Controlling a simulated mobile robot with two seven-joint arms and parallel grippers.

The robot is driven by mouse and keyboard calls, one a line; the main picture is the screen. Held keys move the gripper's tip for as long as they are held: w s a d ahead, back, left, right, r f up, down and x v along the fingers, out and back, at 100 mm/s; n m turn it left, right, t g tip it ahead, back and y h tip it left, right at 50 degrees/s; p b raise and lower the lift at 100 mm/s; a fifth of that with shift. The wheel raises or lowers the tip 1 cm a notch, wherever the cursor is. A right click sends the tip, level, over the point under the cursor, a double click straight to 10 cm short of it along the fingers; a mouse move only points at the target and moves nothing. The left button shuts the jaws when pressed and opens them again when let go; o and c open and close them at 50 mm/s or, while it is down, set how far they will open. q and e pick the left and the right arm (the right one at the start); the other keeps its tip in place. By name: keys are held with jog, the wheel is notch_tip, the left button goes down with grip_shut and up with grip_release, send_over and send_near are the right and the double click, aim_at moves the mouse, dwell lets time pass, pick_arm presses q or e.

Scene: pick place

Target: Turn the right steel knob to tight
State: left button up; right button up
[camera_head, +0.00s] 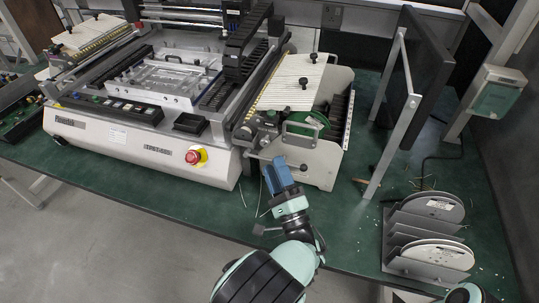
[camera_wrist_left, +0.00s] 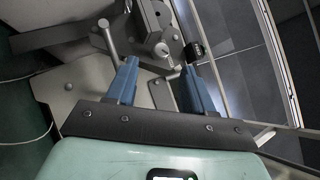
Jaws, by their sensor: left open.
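My left gripper (camera_head: 279,176) has two blue fingers and is at the front of the feeder unit (camera_head: 318,158) on the machine's right side. In the left wrist view the left gripper (camera_wrist_left: 160,75) is open, with nothing between its fingers. A small round steel knob (camera_wrist_left: 162,48) with a thin stem shows just beyond and between the fingertips, apart from them. A steel rod with a rounded end (camera_wrist_left: 104,26) stands to its left. In the head view the steel knobs are too small to tell apart. My right gripper is not in view.
The white machine with a red stop button (camera_head: 195,156) stands left of the gripper. A black monitor (camera_head: 416,75) on a metal frame and a grey rack with reels (camera_head: 425,237) are to the right. The green tabletop (camera_head: 345,215) is mostly clear between them.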

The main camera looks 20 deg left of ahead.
pick_arm(q)
jog(key=v, duration=0.8)
jog(key=shift+f, duration=0.15)
